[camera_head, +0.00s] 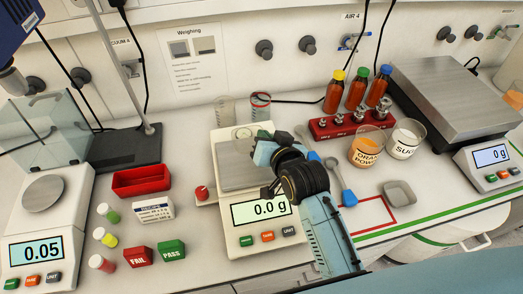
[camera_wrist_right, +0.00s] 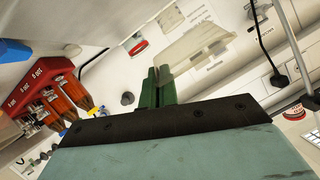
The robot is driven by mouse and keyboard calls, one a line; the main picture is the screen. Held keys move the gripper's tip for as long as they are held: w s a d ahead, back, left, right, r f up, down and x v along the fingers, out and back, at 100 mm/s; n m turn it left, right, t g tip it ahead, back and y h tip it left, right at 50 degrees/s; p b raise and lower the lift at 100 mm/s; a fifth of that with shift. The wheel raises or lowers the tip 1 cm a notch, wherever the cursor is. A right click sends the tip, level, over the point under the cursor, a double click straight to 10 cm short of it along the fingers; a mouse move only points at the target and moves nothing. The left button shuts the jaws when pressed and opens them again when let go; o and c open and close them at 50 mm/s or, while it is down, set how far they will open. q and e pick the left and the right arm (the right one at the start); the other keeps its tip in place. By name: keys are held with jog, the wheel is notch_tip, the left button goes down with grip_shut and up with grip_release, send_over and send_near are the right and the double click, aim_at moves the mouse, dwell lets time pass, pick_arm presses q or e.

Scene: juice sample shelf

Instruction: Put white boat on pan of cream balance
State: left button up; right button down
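The cream balance (camera_head: 240,240) stands in the middle of the bench in the head view and reads 0.0 g. Its grey pan (camera_head: 230,178) is partly covered by my right arm. My right gripper (camera_head: 263,152) is over the right side of the pan. In the right wrist view the green fingers (camera_wrist_right: 157,88) are close together on the edge of a pale, translucent boat (camera_wrist_right: 197,47), which I take as the white boat. In the head view I cannot clearly tell this boat from the pan. My left gripper is not in view.
A grey boat (camera_head: 399,194) lies at the right. A spoon (camera_head: 348,197), the ORANGE POWDER beaker (camera_head: 367,148), the SUGAR beaker (camera_head: 404,140) and a red weight rack (camera_head: 343,127) stand nearby. Left are a red tray (camera_head: 141,180), several vials and another balance (camera_head: 35,250).

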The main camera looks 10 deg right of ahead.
jog(key=shift+f, duration=2.75)
jog(key=shift+f, duration=0.2)
jog(key=c, duration=1.7)
grip_release()
jog(key=shift+r, duration=0.2)
jog(key=v, duration=1.2)
